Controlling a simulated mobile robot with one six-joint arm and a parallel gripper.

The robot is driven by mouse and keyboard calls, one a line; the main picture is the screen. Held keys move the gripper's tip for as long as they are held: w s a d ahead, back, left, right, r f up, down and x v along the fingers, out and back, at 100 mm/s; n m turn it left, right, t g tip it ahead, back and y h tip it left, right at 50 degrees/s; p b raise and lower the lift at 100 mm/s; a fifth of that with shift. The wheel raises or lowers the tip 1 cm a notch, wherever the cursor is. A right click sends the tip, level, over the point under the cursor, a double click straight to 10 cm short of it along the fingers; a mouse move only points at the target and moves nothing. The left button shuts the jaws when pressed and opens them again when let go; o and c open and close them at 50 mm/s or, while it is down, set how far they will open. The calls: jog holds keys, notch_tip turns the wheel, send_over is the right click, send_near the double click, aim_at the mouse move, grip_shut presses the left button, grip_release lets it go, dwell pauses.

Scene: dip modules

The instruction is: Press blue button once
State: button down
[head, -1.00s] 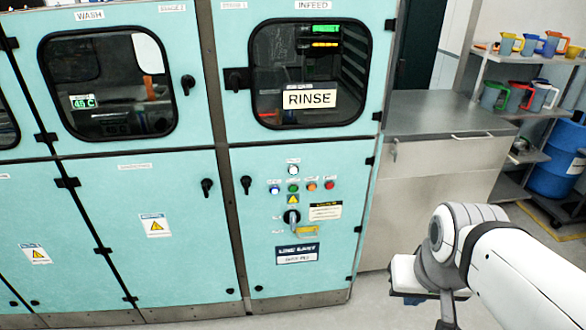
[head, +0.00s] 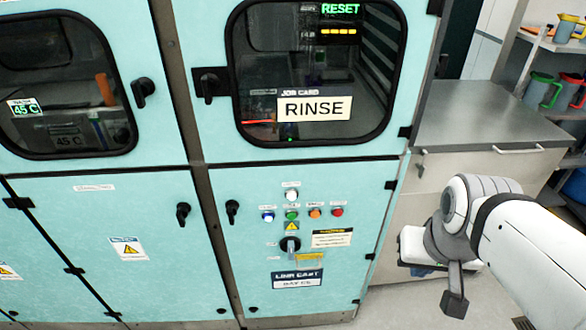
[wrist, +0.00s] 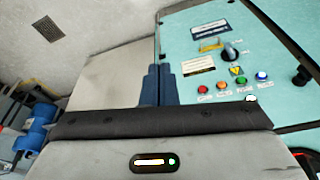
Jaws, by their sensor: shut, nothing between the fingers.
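The blue button (head: 268,216) is a small lit button at the left of a row on the teal machine's lower right door. It also shows in the wrist view (wrist: 262,76), where the panel appears upside down. Green (head: 292,215), orange (head: 315,212) and red (head: 337,211) buttons sit to its right, and a white one (head: 292,195) sits above. My gripper (wrist: 157,70) is shut and empty, its two dark blue fingers together. It is apart from the panel, out to its right in the head view.
A black rotary knob (head: 290,244) and a yellow piece (head: 309,258) sit below the buttons. A black door handle (head: 232,210) sticks out to their left. A steel counter (head: 480,125) stands right of the machine, behind my arm. The floor before the panel looks clear.

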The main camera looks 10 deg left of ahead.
jog(key=shift+s+a, duration=0.1)
jog(key=w+a+f+n+t+y+b, duration=0.1)
jog(key=w+a+f+n+t+b, duration=0.2)
jog(key=w+a+f+n+b, duration=0.4)
jog(key=w+a+f+n+t+y+b, duration=0.1)
jog(key=w+a+f+n+t+b, duration=0.25)
jog(key=w+f+n, duration=0.4)
jog(key=a+f+n+g+y+b, duration=0.1)
jog(key=a+f+n+y+b, duration=0.2)
jog(key=a, duration=0.6)
jog(key=a+f+n+g+y+b, duration=0.1)
jog(key=a+f+n+y+b, duration=0.3)
jog(key=a+n, duration=0.3)
jog(key=a+f+y, duration=0.1)
jog(key=a, duration=0.1)
jog(key=shift+s+a+f+n+y, duration=0.15)
jog(key=shift+a+f+n+y, duration=0.15)
jog(key=shift+a+n, duration=0.1)
